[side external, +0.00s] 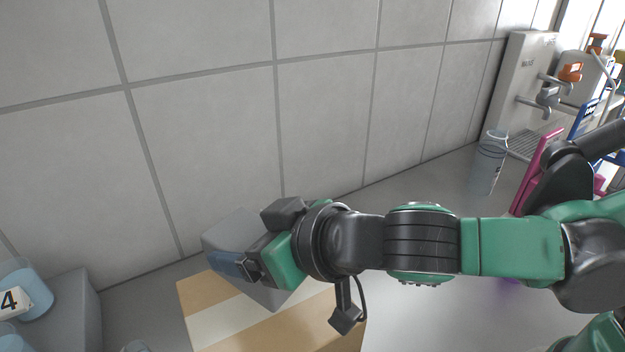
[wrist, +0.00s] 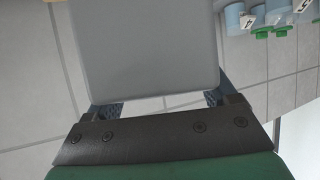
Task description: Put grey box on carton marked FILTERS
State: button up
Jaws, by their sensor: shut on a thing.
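The grey box (side external: 228,228) is held tilted in my gripper (side external: 240,268) in the side external view, in front of the tiled wall. In the wrist view the grey box (wrist: 145,50) fills the top middle between the two fingers of my gripper (wrist: 163,104). My gripper is shut on it. A brown carton with a pale band (side external: 200,300) lies below the box in the side external view. The box overlaps the carton in the picture; I cannot tell whether they touch. No FILTERS marking shows on the visible part of the carton.
A grey block with blue containers (side external: 30,285), one labelled 4, stands at the left. A clear cylinder (side external: 488,160) and a pink panel (side external: 535,170) stand at the right, near a pale machine (side external: 525,75). The tiled wall (side external: 190,120) is close behind.

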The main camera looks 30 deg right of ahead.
jog(key=shift+f, duration=2.5)
jog(key=shift+f, duration=0.1)
jog(key=o, duration=1.2)
jog(key=shift+s+d+r, duration=0.15)
jog(key=shift+s+r, duration=0.25)
jog(key=shift+s, duration=0.05)
jog(key=shift+v, duration=3.2)
jog(key=shift+d, duration=0.1)
